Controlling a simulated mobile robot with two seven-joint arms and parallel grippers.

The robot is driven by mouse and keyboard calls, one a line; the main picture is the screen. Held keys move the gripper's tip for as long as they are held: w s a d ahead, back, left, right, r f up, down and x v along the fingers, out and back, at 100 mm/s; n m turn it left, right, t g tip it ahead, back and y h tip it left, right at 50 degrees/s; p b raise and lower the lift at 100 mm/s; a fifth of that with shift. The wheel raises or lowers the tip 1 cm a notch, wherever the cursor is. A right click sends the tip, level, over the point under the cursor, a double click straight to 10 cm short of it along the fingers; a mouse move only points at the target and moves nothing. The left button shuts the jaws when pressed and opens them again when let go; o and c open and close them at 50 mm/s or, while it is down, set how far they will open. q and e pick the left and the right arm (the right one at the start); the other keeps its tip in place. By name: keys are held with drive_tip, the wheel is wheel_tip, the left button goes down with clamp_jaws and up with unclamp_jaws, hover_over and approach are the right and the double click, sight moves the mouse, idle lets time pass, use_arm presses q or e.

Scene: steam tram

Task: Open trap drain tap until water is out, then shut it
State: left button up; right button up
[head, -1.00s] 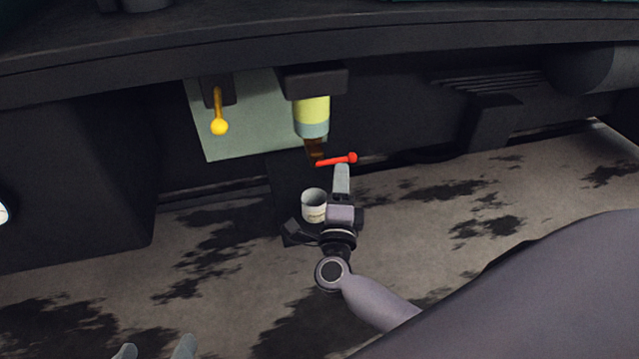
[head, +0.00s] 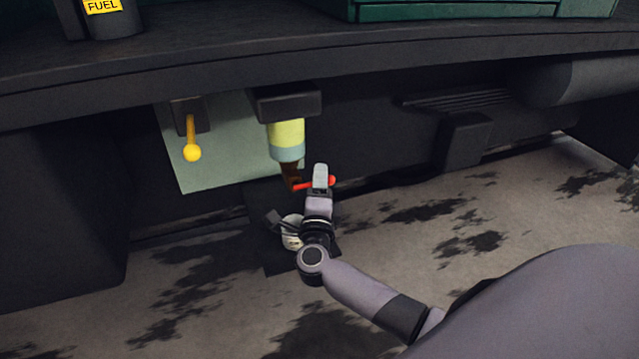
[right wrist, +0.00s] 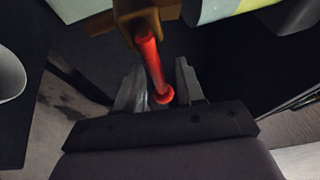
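The trap is a clear bowl (head: 286,138) under a dark bracket, yellow-green above with a blue-grey layer at the bottom. Its brown drain tap (head: 290,174) hangs below, with a red lever (head: 332,181) lying roughly level and pointing right. My right gripper (head: 320,172) is at the lever and hides part of it. In the right wrist view the lever (right wrist: 152,62) reaches between the two spread fingers, with its knob between them and gaps visible beside it. No water stream can be made out. My left gripper is out of view.
A pale cup (head: 291,236) stands below the tap, partly hidden by my right gripper; it also shows in the right wrist view (right wrist: 9,72). A yellow-knobbed lever (head: 191,150) hangs to the left on a pale green plate (head: 226,160). The dark ledge (head: 400,55) overhangs.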

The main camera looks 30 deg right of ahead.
drive_tip(key=shift+c, duration=0.3)
clamp_jaws()
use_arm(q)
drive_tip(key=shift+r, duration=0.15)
use_arm(e)
drive_tip(key=shift+f, duration=0.1)
drive_tip(key=shift+f+m+g+p, duration=0.3)
drive_tip(key=shift+m+g+p, duration=0.25)
drive_tip(key=shift+m, duration=0.55)
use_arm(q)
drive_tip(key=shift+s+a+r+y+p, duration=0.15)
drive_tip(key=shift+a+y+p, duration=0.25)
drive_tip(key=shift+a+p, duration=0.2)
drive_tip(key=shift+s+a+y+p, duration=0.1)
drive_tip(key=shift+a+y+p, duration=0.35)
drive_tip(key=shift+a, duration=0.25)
use_arm(e)
drive_tip(key=shift+a+f+m+g+y, duration=0.2)
drive_tip(key=shift+f+m+g, duration=0.3)
drive_tip(key=shift+m, duration=0.55)
drive_tip(key=shift+a+f+m+g+y, duration=0.2)
drive_tip(key=shift+f+m, duration=0.35)
drive_tip(key=shift+m, duration=0.5)
